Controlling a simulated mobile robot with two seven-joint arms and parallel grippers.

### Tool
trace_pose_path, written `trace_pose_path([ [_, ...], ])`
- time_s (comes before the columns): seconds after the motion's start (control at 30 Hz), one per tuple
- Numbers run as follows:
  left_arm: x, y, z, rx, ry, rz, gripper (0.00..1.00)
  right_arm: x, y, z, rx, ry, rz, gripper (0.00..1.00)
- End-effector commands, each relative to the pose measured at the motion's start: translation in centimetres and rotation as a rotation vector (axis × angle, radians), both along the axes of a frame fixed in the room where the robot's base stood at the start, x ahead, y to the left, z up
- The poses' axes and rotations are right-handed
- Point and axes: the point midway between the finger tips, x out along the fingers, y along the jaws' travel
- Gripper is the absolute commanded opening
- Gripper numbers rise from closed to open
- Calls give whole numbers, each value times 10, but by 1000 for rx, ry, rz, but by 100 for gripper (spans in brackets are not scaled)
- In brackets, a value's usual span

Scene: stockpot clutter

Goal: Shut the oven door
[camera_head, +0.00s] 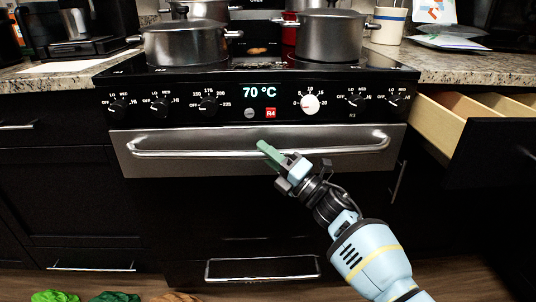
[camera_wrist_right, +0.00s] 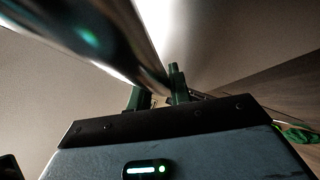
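The oven (camera_head: 180,85) stands in the middle of the head view. Its door has a steel upper panel (camera_head: 200,168) with a long horizontal bar handle (camera_head: 195,148). The door looks close to upright under the control panel; I cannot tell whether a small gap is left. My right gripper (camera_head: 264,148) is at the middle of the handle, its green fingers overlapping the bar. In the right wrist view, the handle bar (camera_wrist_right: 100,40) runs past the fingers (camera_wrist_right: 159,92), which have a narrow gap between them. Contact is unclear. My left gripper is out of view.
Two pots, left (camera_head: 185,42) and right (camera_head: 328,38), stand on the cooktop. A wooden drawer (camera_head: 445,125) stands open at the right. A lower drawer handle (camera_head: 262,268) is beneath the door. Green cloth-like items (camera_head: 55,296) lie on the floor at left.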

Motion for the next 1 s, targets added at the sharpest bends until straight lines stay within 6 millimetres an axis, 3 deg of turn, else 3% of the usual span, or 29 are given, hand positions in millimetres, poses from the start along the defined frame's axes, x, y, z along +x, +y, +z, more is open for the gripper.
trace_pose_path([
  [0.03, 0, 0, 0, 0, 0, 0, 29, 3, -4, 4, 5, 2, -12, 25],
  [0.17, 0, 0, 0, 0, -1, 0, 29, 3, -3, 3, 4, 2, -9, 41],
  [0.53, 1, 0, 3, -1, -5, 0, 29, -2, -6, 0, 2, 2, -7, 41],
  [1.0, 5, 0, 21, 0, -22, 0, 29, -40, -52, -24, 3, 2, -8, 41],
])
